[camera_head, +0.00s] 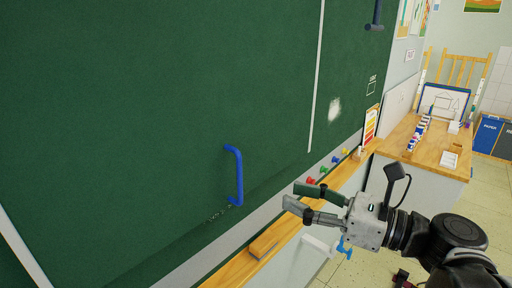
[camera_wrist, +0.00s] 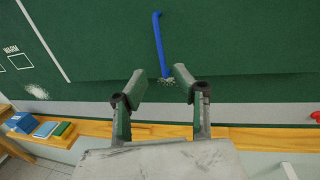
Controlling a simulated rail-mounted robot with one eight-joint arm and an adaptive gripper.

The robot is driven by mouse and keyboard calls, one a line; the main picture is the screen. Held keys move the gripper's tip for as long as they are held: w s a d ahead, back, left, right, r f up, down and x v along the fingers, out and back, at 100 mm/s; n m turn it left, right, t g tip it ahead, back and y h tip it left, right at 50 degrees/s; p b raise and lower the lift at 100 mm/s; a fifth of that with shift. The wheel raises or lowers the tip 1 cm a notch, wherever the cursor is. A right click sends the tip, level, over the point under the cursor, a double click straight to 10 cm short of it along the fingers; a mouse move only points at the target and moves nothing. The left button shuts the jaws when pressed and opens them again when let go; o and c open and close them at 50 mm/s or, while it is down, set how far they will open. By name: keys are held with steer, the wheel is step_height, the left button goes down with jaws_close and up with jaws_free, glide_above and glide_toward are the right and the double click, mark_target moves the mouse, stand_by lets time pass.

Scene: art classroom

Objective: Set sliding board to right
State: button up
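The sliding board (camera_head: 150,90) is a large dark green chalkboard panel filling the left of the head view; it also fills the top of the wrist view (camera_wrist: 230,40). A blue bar handle (camera_head: 238,175) stands upright on its lower part; it also shows in the wrist view (camera_wrist: 159,42). My gripper (camera_head: 291,194) is open and empty, to the right of the handle in the head view and apart from it. In the wrist view its fingertips (camera_wrist: 158,74) are spread, with the handle's lower end just beyond the gap between them.
A wooden ledge (camera_head: 235,268) runs below the board, with a wooden eraser (camera_head: 275,238) on it. Several coloured magnets or pegs sit along the lower board edge. A wooden-topped cabinet (camera_head: 432,150) with art items stands at right. A dark handle (camera_head: 375,18) is at the upper right.

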glide_above(241, 200)
steer(key=shift+w+a+p, duration=0.1)
steer(key=shift+w+p, duration=0.2)
steer(key=shift+p, duration=0.15)
stand_by(0.3)
jaws_close()
stand_by(0.5)
